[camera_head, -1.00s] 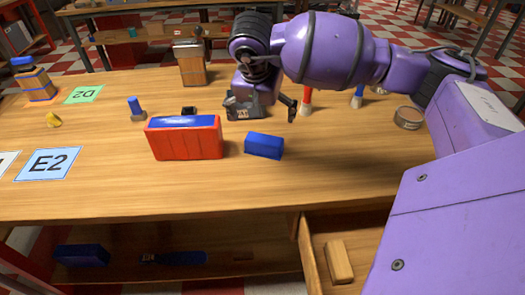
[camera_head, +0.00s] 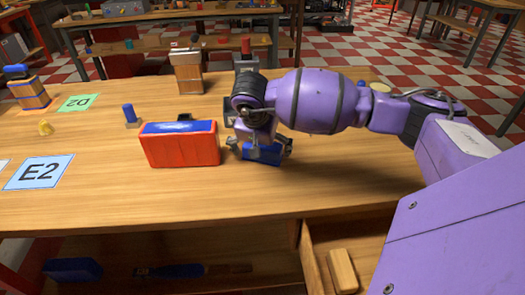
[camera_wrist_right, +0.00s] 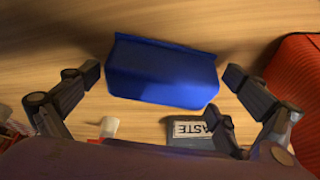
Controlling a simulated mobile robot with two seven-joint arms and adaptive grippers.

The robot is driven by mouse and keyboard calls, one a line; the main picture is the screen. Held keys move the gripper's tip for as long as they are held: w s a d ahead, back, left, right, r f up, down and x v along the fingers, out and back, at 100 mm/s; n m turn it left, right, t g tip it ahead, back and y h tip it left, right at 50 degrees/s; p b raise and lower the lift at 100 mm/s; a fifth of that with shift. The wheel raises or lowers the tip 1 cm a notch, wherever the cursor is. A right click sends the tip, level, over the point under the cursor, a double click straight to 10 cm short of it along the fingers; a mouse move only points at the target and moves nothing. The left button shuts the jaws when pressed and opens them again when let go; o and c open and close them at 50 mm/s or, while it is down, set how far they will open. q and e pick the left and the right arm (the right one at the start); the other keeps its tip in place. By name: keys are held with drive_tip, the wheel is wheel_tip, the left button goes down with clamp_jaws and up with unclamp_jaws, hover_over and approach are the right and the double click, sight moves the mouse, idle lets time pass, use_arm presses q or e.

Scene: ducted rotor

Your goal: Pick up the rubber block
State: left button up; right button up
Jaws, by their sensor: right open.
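A plain blue block (camera_head: 262,154), which looks like the rubber block, lies on the wooden table to the right of a red box. My right gripper (camera_head: 262,146) is directly over it with a finger toward each end. In the right wrist view, the block (camera_wrist_right: 163,75) sits between the spread fingers (camera_wrist_right: 164,74), with a gap on both sides. The gripper is open and holds nothing. The gripper partly hides the block in the head view. My left gripper does not show.
The red box with a blue top (camera_head: 180,146) stands close on the left; its red side (camera_wrist_right: 296,85) shows in the wrist view. An open drawer holding a wooden block (camera_head: 342,270) is below. The table front is clear.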

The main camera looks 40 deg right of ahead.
drive_tip(key=shift+c, duration=0.4)
drive_tip(key=c, duration=1.2)
drive_tip(key=shift+r, duration=0.1)
drive_tip(key=shift+w+r, duration=0.1)
drive_tip(key=shift+r, duration=0.45)
drive_tip(key=s+a+r, duration=0.2)
drive_tip(key=a+r, duration=0.1)
drive_tip(key=r, duration=0.1)
drive_tip(key=s+a+r, duration=0.3)
drive_tip(key=a+r, duration=0.1)
drive_tip(key=s+a+r, duration=0.3)
drive_tip(key=a+r, duration=0.1)
drive_tip(key=shift+s+a+p, duration=0.15)
drive_tip(key=shift+s+p, duration=0.1)
drive_tip(key=shift+p, duration=0.05)
